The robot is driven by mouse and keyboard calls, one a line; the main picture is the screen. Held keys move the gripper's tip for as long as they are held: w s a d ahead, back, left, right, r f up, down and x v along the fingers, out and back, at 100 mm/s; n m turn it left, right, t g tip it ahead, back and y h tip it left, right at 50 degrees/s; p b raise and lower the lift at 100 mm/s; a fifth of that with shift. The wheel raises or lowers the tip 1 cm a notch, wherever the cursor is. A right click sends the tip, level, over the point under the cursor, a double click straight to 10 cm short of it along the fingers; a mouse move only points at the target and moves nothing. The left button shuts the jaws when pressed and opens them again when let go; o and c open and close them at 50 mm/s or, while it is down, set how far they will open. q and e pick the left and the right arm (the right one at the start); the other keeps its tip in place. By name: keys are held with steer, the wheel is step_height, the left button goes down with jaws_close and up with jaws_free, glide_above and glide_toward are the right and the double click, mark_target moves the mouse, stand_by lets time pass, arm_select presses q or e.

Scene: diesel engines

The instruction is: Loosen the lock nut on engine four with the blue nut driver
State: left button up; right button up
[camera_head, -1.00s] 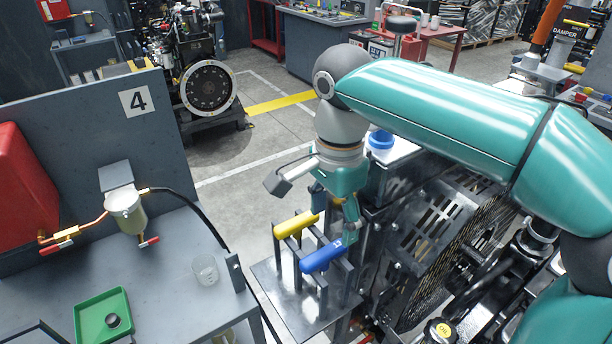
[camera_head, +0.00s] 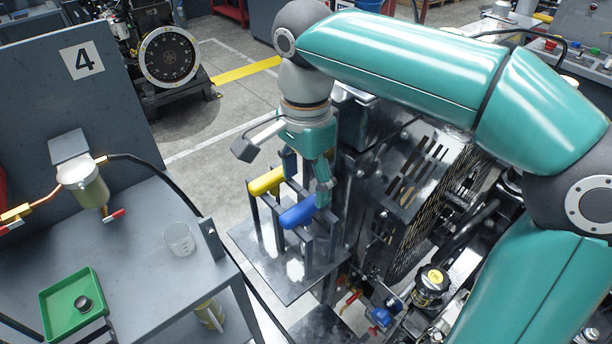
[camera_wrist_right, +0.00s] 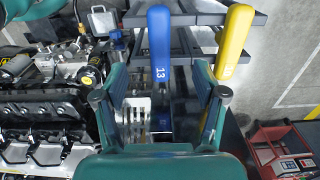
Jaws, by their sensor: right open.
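The blue nut driver (camera_head: 298,213), marked 13 on its handle in the right wrist view (camera_wrist_right: 160,45), rests in a black rack. A yellow-handled driver (camera_head: 266,181) lies beside it; it also shows in the right wrist view (camera_wrist_right: 233,42). My right gripper (camera_head: 306,178) is open and empty at the far end of the blue handle. In the right wrist view its fingers (camera_wrist_right: 160,97) stand to either side of the line of the blue driver, apart from it. I cannot make out the lock nut. My left gripper is out of view.
An engine (camera_head: 410,220) with a slotted guard stands right of the rack, partly under my right arm. A grey bench (camera_head: 140,250) at left holds a green tray (camera_head: 72,305), a clear beaker (camera_head: 179,239) and a fuel filter bowl (camera_head: 84,185). A panel carries the sign 4 (camera_head: 82,60).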

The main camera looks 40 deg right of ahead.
mark_target(306, 203)
steer(key=shift+f+b, duration=1.65)
steer(key=shift+f, duration=1)
steer(key=shift+r, duration=0.1)
jaws_close()
steer(key=shift+r+p, duration=0.1)
steer(key=shift+p, duration=0.2)
